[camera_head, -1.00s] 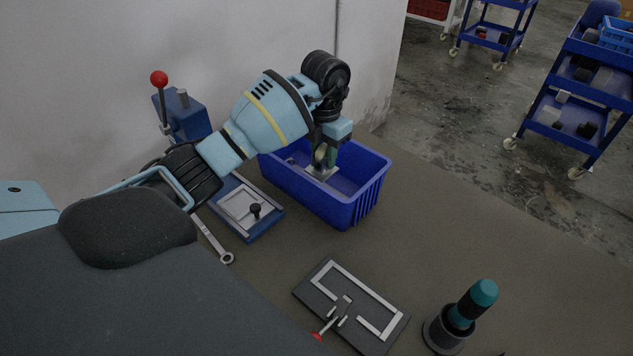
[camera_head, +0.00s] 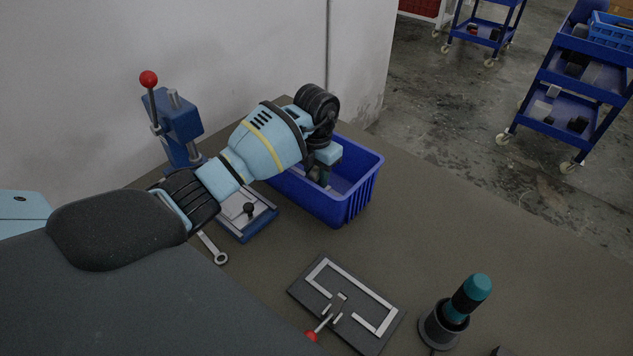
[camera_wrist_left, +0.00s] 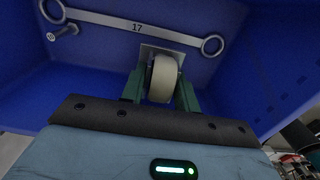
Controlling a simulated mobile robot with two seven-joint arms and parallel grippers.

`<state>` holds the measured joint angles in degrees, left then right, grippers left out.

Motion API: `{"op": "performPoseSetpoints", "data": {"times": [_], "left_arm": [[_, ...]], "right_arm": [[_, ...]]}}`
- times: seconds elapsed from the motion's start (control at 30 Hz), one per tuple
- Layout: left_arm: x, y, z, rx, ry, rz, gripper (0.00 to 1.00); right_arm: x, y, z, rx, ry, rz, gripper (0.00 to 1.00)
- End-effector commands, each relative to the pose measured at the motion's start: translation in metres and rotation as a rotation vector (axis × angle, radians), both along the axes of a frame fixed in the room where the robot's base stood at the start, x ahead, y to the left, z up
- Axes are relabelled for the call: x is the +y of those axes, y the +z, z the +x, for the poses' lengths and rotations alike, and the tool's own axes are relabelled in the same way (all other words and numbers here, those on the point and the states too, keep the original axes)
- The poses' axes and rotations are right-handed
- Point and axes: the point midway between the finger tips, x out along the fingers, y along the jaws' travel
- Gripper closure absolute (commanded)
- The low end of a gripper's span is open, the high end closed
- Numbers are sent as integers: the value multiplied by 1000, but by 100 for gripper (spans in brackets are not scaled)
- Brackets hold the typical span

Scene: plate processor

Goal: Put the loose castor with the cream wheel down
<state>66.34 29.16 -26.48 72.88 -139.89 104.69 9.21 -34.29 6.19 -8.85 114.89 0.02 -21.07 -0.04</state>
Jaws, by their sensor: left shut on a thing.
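The castor with the cream wheel (camera_wrist_left: 164,78) is between the green fingers of my left gripper (camera_wrist_left: 160,92) in the left wrist view, its pale mounting plate pointing away from the gripper. In the head view my left gripper (camera_head: 321,174) reaches down inside the blue bin (camera_head: 350,207), shut on the castor. The castor is mostly hidden there by the gripper and the bin wall. I cannot tell whether its plate touches the bin floor. My right gripper is not in view.
Inside the bin, a spanner marked 17 (camera_wrist_left: 137,27) and a bolt (camera_wrist_left: 64,32) lie beyond the castor. A blue press (camera_head: 181,125), a clamp fixture (camera_head: 347,303), another spanner (camera_head: 215,250) and a teal-handled tool in a holder (camera_head: 465,305) stand or lie around the bin.

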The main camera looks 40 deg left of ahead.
Motion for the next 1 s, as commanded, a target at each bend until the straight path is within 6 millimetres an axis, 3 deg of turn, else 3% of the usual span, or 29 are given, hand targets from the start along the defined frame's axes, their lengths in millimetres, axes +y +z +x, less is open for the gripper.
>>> {"op": "performPoseSetpoints", "data": {"times": [0.1, 0.2, 0.6, 0.63, 0.7, 0.77, 1.0], "left_arm": [[-1, -21, 0, 2, 0, -2, 99], [0, -28, 0, 1, 0, -1, 99], [0, -32, 0, 0, 0, 1, 99], [0, -32, 0, 1, 0, 1, 65], [0, -32, 0, 1, 0, 1, 56], [0, -32, 0, 1, 0, 1, 48], [0, -32, 0, 1, -1, 0, 48]], "right_arm": [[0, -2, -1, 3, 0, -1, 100], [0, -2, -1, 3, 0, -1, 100], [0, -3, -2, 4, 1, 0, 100], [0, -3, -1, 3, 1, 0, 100], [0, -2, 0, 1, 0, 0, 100], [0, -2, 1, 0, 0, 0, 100], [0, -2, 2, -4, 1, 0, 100]]}}
